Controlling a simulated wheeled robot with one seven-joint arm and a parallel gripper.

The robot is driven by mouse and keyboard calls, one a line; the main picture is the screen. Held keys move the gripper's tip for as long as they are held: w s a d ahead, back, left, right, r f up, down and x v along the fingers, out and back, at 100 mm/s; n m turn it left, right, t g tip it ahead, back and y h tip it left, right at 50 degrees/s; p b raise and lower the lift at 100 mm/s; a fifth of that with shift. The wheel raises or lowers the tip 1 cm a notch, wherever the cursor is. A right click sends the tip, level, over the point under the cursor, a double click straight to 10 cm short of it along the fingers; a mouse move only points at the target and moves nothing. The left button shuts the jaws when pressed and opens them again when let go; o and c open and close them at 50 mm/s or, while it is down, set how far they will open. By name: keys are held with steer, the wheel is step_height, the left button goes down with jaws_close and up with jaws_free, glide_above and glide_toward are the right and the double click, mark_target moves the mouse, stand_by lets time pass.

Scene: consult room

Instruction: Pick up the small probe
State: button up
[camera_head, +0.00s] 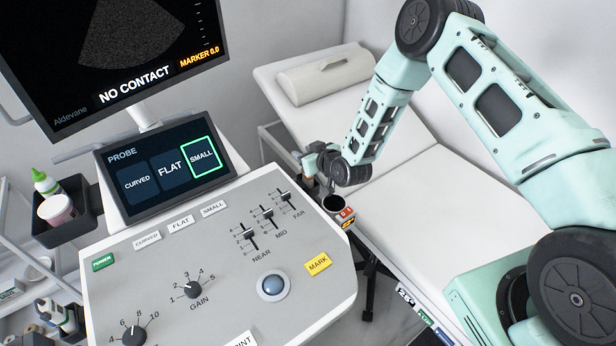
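My gripper (318,165) is at the end of my mint-green arm, just beyond the right rear edge of the ultrasound console. It is small and dark here, partly hidden by my wrist, and I cannot tell whether its fingers are open or shut. It is close above holders at the console's side, one of them a dark round cup (333,204) with an orange and red label. I cannot make out the small probe clearly. The touch screen (165,165) shows CURVED, FLAT and SMALL, with SMALL outlined in green.
The console (225,265) with knobs, sliders and a trackball fills the lower left. A monitor (120,45) above it reads NO CONTACT. A white couch (425,190) with a bolster (325,75) lies behind my arm.

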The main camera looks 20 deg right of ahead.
steer(key=shift+w, duration=0.15)
jaws_close()
steer(key=shift+r, duration=0.1)
